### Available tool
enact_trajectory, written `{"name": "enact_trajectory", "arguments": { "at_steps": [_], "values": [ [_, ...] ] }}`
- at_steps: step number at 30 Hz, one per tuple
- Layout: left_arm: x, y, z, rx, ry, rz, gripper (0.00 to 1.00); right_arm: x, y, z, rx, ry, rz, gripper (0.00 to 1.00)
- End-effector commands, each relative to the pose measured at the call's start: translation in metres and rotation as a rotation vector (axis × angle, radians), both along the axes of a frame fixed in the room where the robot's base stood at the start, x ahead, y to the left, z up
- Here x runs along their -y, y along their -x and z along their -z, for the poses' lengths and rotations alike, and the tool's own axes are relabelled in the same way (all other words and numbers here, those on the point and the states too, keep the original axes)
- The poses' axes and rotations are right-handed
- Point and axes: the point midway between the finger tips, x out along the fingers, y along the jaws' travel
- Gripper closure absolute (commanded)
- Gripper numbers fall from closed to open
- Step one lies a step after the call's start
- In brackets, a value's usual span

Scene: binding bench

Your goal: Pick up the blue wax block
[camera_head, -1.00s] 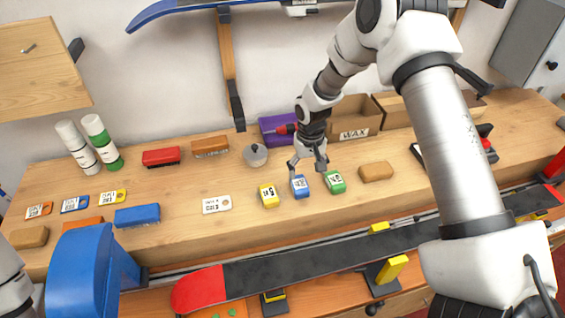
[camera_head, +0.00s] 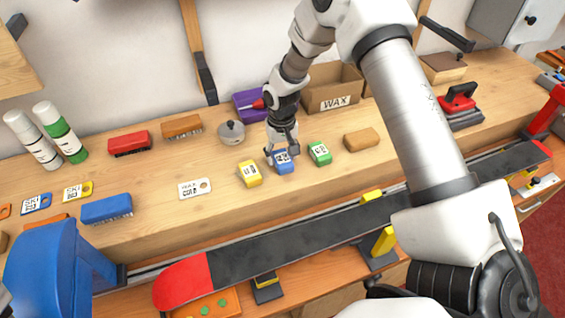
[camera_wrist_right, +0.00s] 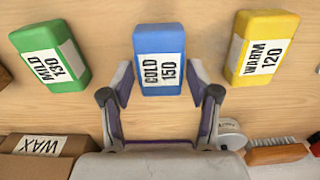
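The blue wax block (camera_head: 283,164), labelled COLD 150, lies on the wooden bench between the yellow wax block (camera_head: 250,174) and the green wax block (camera_head: 320,153). In the right wrist view the blue block (camera_wrist_right: 159,50) is at top centre. My right gripper (camera_head: 279,158) is down at the blue block. In the right wrist view its fingers (camera_wrist_right: 162,88) are open, one on each side of the block's lower end, with narrow gaps visible. The fingers partly cover the block in the head view. My left gripper is not in view.
Behind my right gripper are a purple box (camera_head: 248,105), a round metal tin (camera_head: 231,133) and a cardboard WAX box (camera_head: 333,92). A tan block (camera_head: 361,139) lies right of the green one. A ski (camera_head: 290,247) runs along the bench front.

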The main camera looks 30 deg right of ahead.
Motion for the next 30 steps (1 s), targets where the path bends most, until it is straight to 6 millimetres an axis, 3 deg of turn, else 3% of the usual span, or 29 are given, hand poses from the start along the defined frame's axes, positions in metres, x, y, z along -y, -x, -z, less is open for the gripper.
{"name": "enact_trajectory", "arguments": {
  "at_steps": [1, 3, 17, 30],
  "values": [
    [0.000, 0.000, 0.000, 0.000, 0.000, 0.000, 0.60, 0.000, 0.000, 0.000, 0.000, 0.000, 0.000, 0.69],
    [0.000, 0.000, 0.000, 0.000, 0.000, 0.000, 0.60, 0.000, 0.000, 0.000, 0.000, 0.000, 0.000, 0.89],
    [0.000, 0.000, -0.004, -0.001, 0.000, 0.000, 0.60, -0.001, 0.000, -0.003, -0.001, 0.000, -0.001, 0.89],
    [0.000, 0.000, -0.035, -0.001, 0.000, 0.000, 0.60, -0.008, -0.001, -0.040, -0.001, 0.001, -0.005, 0.89]
  ]
}}
